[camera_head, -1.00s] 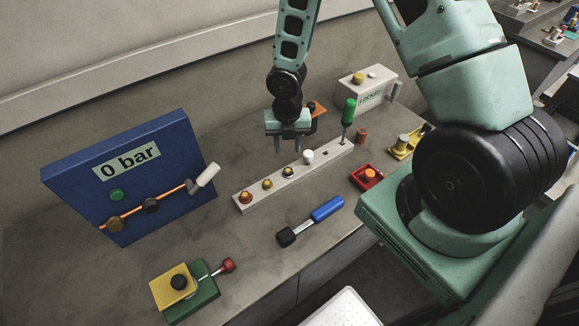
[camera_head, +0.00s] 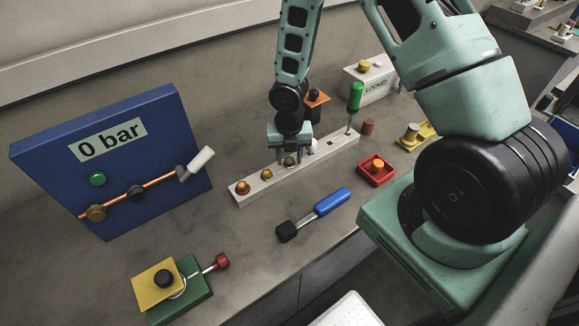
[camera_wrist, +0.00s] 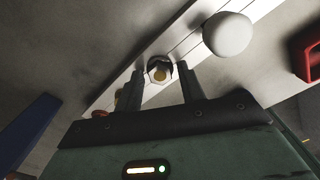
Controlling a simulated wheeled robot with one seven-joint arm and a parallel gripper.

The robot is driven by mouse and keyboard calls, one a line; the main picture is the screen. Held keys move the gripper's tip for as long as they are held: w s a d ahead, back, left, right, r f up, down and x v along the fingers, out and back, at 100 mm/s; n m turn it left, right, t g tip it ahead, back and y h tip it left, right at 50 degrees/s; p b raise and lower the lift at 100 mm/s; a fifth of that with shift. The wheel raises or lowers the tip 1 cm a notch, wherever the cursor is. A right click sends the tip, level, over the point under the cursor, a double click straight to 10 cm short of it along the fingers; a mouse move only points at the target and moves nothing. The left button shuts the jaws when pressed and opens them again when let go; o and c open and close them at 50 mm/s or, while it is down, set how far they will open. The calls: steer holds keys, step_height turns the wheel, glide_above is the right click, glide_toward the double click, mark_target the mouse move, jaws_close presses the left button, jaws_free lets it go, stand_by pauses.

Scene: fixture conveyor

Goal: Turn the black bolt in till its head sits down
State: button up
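My gripper (camera_head: 291,157) points down over the pale rail (camera_head: 326,150), with its fingers apart. In the wrist view my gripper (camera_wrist: 160,74) is open, with one finger on each side of the dark bolt head (camera_wrist: 159,69). A gap shows between the bolt head and each finger. I cannot tell how high the head sits over the rail.
A blue-handled tool (camera_head: 331,202) lies in front. A blue "0 bar" panel (camera_head: 50,165) stands left.

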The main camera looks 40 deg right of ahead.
jaws_close()
steer(key=m, duration=0.5)
steer(key=shift+f+m, duration=0.15)
steer(key=shift+m, duration=0.15)
steer(key=m, duration=0.4)
steer(key=shift+m, duration=0.3)
steer(key=m, duration=0.4)
steer(key=shift+b, duration=0.4)
steer(key=m, duration=0.6)
